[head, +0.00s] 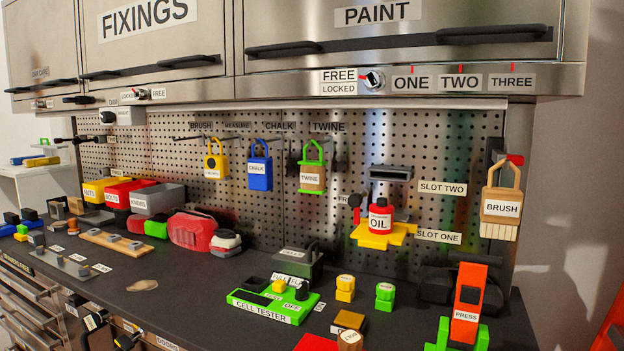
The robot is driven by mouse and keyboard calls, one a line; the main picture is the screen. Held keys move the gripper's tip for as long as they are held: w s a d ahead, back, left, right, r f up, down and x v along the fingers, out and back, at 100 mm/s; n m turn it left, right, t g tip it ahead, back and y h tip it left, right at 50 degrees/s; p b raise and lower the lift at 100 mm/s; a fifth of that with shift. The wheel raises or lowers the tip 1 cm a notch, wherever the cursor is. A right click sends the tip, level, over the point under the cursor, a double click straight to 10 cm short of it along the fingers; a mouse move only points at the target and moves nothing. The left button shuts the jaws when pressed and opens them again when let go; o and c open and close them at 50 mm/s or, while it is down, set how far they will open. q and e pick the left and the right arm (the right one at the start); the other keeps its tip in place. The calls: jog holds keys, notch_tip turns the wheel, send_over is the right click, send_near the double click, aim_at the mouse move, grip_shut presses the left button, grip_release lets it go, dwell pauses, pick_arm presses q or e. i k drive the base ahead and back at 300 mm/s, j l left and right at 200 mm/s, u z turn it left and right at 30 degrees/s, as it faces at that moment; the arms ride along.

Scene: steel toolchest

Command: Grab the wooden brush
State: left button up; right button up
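The wooden brush (502,206) is a tan block with a loop handle on top, a white label reading BRUSH and pale bristles below. It hangs upright at the right end of the pegboard, near a dark bracket with a red tip (514,159). The bracket's hold on the loop is too small to make out. Neither my left nor my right gripper shows in the head view.
An orange and green PRESS device (467,302) stands on the dark worktop below the brush. A red OIL bottle (380,217) sits on a yellow holder to the left. Steel cabinets (400,40) overhang the pegboard.

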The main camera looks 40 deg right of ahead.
aim_at(500, 213)
jog(key=i+j, duration=0.1)
jog(key=j, duration=0.15)
jog(key=i+j, duration=0.15)
jog(key=i+j+z, duration=0.15)
jog(key=j+z, duration=0.4)
jog(key=j, duration=0.2)
jog(key=z, duration=2.05)
jog(key=i+j, duration=0.05)
